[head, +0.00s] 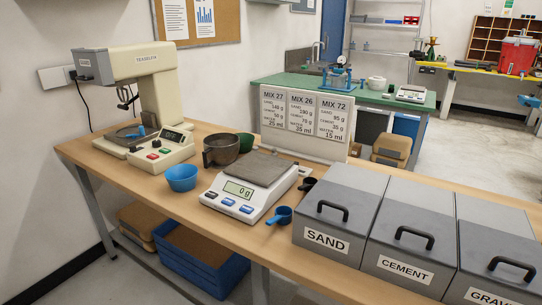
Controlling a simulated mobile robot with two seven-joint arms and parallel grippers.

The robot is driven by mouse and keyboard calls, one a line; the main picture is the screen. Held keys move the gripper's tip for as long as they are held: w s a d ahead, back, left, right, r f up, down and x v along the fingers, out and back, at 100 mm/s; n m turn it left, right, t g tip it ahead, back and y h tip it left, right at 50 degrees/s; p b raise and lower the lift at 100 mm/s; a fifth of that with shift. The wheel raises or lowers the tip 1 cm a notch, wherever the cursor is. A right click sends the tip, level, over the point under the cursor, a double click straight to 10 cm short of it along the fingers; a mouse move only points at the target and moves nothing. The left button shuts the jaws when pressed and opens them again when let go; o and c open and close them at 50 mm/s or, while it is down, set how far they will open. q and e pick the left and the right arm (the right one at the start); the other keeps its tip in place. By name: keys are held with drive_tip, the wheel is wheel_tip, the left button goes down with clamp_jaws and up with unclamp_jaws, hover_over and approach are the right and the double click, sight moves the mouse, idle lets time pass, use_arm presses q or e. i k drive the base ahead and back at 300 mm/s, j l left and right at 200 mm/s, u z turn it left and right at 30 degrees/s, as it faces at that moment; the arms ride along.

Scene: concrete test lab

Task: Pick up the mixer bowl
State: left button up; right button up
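A dark grey metal bowl (220,151) with a side handle stands upright on the wooden bench, just behind and left of the scale; I take it as the mixer bowl. The cream mixer (150,85) stands at the bench's left end. A blue scoop or tool (136,132) lies on its base, and no bowl shows under its head. A blue bowl (182,179) sits in front of the grey bowl. A green bowl (245,142) is partly hidden behind it. Neither of my grippers is in view.
The white scale (248,190) reads 0 g. A blue scoop (280,216) and a black scoop (307,184) lie to its right. Bins labelled SAND (335,210), CEMENT (415,235) and GRAVEL (498,262) fill the right side. A mix sign (303,150) stands at the back edge.

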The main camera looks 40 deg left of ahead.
sight(221, 150)
drive_tip(key=i+j+u, duration=0.15)
drive_tip(key=i+u, duration=0.2)
drive_tip(key=i, duration=0.25)
drive_tip(key=u, duration=1.3)
